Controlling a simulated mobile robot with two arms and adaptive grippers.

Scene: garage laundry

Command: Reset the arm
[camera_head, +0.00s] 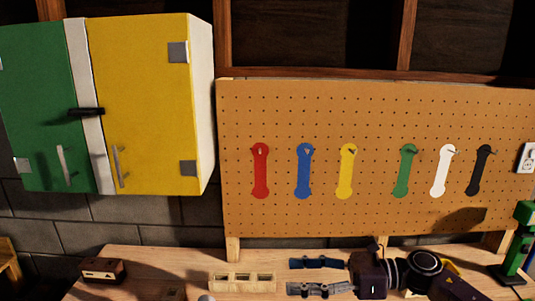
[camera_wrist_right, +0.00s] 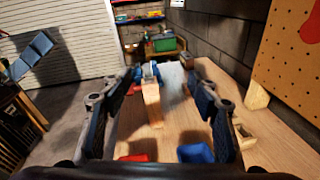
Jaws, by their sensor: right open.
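My right arm reaches in from the right in the head view, low over the wooden workbench (camera_head: 150,260). Its right gripper (camera_head: 289,275) points left, with its two blue-grey fingers spread apart and nothing between them. In the right wrist view the open fingers of the right gripper (camera_wrist_right: 165,78) frame the bench top, where a long wooden piece (camera_wrist_right: 152,103) lies beyond. My left gripper is in neither view.
A light wooden tray (camera_head: 242,282) with compartments sits left of the gripper. A small brown box (camera_head: 103,270) is further left. The pegboard (camera_head: 375,115) with coloured hanging tags stands behind, beside a green-and-yellow cabinet (camera_head: 140,100). A green tool (camera_head: 519,245) stands right. Red (camera_wrist_right: 138,157) and blue (camera_wrist_right: 196,153) bins show below.

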